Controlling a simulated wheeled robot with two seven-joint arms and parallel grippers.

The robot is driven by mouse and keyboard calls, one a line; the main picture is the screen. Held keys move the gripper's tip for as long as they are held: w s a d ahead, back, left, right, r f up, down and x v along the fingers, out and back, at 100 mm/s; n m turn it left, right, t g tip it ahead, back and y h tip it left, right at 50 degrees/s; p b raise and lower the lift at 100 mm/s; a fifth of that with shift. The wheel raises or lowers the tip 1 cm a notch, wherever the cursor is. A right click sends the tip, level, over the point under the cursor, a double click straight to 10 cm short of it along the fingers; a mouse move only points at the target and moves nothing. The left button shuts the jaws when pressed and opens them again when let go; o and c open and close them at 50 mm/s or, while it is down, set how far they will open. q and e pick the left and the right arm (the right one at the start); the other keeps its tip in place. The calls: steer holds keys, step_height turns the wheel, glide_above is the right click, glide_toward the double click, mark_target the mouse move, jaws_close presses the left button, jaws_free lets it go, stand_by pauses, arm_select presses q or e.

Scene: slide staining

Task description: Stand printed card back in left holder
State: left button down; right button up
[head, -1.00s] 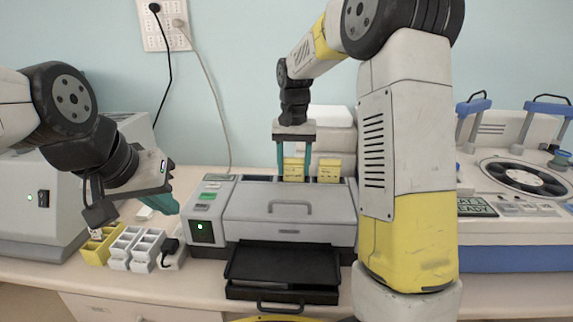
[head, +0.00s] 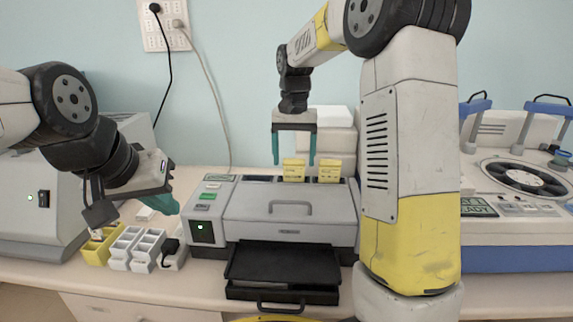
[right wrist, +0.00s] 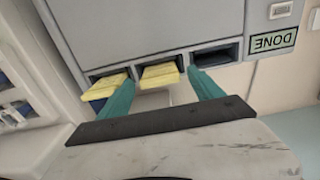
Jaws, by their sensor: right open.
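Two yellow cards stand in holders at the back of the grey machine: the left card (head: 293,171) and the right card (head: 329,172). In the right wrist view these are the middle card (right wrist: 159,75) and the outer card (right wrist: 106,87). My right gripper (head: 294,162) is open, its teal fingers spread on either side of the left card and above it. In the wrist view, that gripper (right wrist: 163,92) holds nothing. My left gripper (head: 163,203) hangs above the small racks at the left; its jaw gap is not clear. Any print on the cards is unreadable.
The grey machine (head: 310,205) has a black tray (head: 283,264) pulled out in front. An empty dark slot (right wrist: 216,57) lies beside the cards. Yellow and white racks (head: 121,245) stand at the left. A fan device (head: 525,177) is at the right.

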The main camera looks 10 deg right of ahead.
step_height(320, 180, up, 8)
steer(key=shift+r, duration=0.45)
steer(key=s+d+r+n+t+y, duration=0.2)
steer(key=s+d+t, duration=0.1)
steer(key=s, duration=1.1)
steer(key=s+f+t, duration=0.1)
steer(key=s+f, duration=0.2)
steer(key=s, duration=0.2)
steer(key=s+f+n+t, duration=0.1)
steer(key=s+f+t, duration=0.1)
steer(key=s, duration=0.4)
steer(key=shift+a+f, duration=0.25)
steer(key=shift+f, duration=0.5)
